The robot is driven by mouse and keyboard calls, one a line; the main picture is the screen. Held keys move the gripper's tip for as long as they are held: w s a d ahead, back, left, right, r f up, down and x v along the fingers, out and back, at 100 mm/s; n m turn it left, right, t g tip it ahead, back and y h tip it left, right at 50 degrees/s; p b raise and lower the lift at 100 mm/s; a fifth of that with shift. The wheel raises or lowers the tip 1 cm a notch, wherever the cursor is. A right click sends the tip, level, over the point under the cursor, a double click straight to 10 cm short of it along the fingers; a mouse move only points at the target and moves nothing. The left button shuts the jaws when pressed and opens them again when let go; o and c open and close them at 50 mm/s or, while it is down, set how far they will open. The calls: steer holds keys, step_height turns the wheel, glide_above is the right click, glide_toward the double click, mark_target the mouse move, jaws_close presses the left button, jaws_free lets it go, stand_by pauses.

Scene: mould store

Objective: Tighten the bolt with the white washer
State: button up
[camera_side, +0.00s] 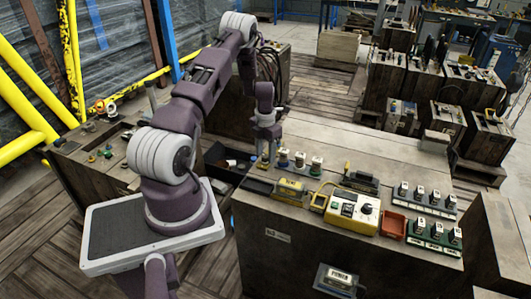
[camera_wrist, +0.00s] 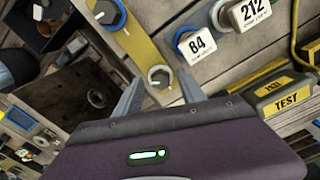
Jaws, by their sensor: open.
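In the wrist view a dark bolt head with a whitish washer ring (camera_wrist: 160,77) sits on a yellow strip (camera_wrist: 145,48). My gripper (camera_wrist: 159,83) is open, its two grey fingers apart on either side of this bolt in the picture. I cannot tell the height gap or any contact. A second dark bolt with a blue ring (camera_wrist: 108,13) sits further up the strip. In the side view my gripper (camera_side: 265,152) points down over the left part of the wooden bench (camera_side: 345,150); the bolt is too small to make out there.
Beside the strip stand a blue-ringed part marked 84 (camera_wrist: 194,44) and a pale-ringed part marked 212 (camera_wrist: 246,13). A yellow-black TEST block (camera_wrist: 285,98) is at right. The bench also holds a yellow box with a dial (camera_side: 352,212) and a red tray (camera_side: 393,226).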

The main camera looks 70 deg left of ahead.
jaws_close()
